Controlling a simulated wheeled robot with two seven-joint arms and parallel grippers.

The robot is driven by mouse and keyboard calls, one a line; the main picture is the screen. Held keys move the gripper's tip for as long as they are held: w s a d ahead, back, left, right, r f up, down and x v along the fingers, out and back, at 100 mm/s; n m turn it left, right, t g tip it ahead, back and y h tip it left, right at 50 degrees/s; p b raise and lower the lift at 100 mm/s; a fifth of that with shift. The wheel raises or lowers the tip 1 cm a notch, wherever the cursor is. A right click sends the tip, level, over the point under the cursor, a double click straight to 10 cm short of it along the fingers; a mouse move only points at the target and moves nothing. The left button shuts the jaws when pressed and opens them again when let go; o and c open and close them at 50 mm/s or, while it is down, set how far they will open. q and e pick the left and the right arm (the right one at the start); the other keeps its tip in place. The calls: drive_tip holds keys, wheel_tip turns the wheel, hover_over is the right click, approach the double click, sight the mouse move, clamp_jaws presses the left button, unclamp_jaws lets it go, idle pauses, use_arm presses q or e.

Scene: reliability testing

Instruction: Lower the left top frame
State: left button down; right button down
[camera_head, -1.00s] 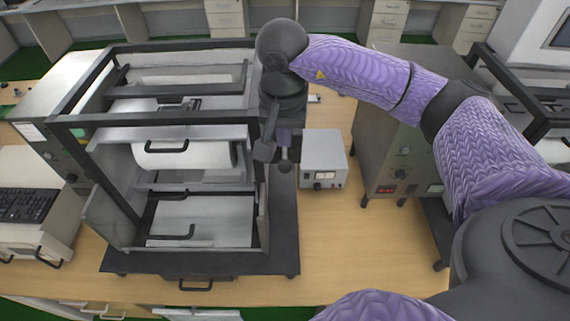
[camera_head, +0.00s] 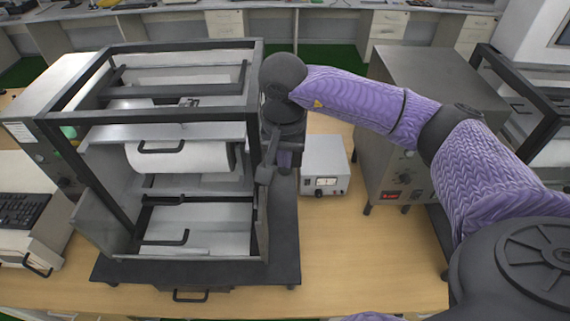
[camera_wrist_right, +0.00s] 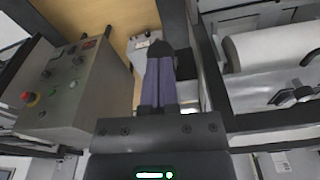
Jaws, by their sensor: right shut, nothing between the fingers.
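The left top frame (camera_head: 150,116) is a black rectangular frame of bars standing raised over the left machine, level and open in the middle. Under it is a white roller (camera_head: 190,157) with a black handle. My right gripper (camera_head: 285,160) points down just outside the right side of this frame, partly hidden by my own wrist. In the right wrist view its purple fingers (camera_wrist_right: 158,75) are together with nothing between them, close beside a black bar of the frame (camera_wrist_right: 212,75). I cannot tell whether they touch it. My left gripper is in neither view.
A small grey meter box (camera_head: 325,165) stands just right of the machine. A larger grey control cabinet (camera_head: 405,125) stands further right, near my right arm. A keyboard (camera_head: 22,208) lies at the left. The wooden bench front (camera_head: 370,265) is clear.

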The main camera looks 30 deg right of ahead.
wheel_tip(320, 180, down, 2)
drive_tip(key=shift+w+f+b, duration=0.1)
drive_tip(key=shift+f+b, duration=0.1)
drive_tip(key=shift+b, duration=0.85)
drive_tip(key=shift+r, duration=0.2)
drive_tip(key=shift+s+a+r+p, duration=0.3)
drive_tip(key=shift+s+a, duration=0.1)
drive_tip(key=shift+s, duration=0.1)
drive_tip(key=shift+s+a+r+p, duration=0.15)
drive_tip(key=shift+s+a+p, duration=0.15)
drive_tip(key=shift+s, duration=0.2)
drive_tip(key=shift+s+a, duration=0.2)
drive_tip(key=shift+s, duration=0.05)
wheel_tip(320, 180, up, 10)
hover_over(283, 174)
drive_tip(key=s+a, duration=0.2)
drive_tip(key=s, duration=0.1)
drive_tip(key=shift+w+d+b, duration=0.1)
drive_tip(key=shift+w+b, duration=0.15)
drive_tip(key=shift+b, duration=0.2)
